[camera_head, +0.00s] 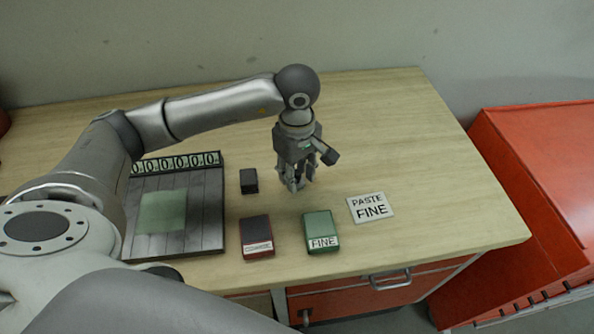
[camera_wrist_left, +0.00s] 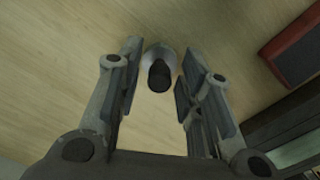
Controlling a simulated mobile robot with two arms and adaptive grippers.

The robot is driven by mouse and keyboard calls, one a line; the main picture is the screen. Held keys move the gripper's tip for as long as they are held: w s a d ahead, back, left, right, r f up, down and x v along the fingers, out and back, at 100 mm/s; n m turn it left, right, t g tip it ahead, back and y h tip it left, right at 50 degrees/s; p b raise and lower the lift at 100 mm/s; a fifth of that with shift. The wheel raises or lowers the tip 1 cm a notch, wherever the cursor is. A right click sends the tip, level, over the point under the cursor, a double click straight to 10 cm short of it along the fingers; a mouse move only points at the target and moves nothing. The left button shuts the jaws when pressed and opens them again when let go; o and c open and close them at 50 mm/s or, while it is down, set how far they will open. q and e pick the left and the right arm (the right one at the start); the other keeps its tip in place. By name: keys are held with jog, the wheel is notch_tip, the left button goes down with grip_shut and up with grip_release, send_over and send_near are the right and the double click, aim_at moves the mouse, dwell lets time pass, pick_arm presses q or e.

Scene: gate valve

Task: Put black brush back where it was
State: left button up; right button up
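My left gripper (camera_head: 296,187) points down over the table, right of a small black block (camera_head: 249,181). In the left wrist view its fingers (camera_wrist_left: 156,85) are apart. Between them is a small round thing with a black knob (camera_wrist_left: 159,76) and a pale base; it may be the black brush. A gap shows between it and each finger. In the head view the gripper hides this thing. I cannot tell for sure whether it or the black block is the brush. My right gripper is out of view.
A framed board (camera_head: 213,215) with a green square and number plates lies left. A red COARSE block (camera_head: 256,235), a green FINE block (camera_head: 320,231) and a PASTE FINE card (camera_head: 370,208) lie near the front. The table is clear at the back and right.

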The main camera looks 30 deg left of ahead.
aim_at(297, 171)
pick_arm(q)
jog(key=shift+r, duration=0.2)
jog(key=shift+w+r, duration=0.1)
jog(key=shift+r, duration=0.15)
notch_tip(297, 171, up, 12)
jog(key=b, duration=0.2)
jog(key=shift+f, duration=0.25)
dwell(0.3)
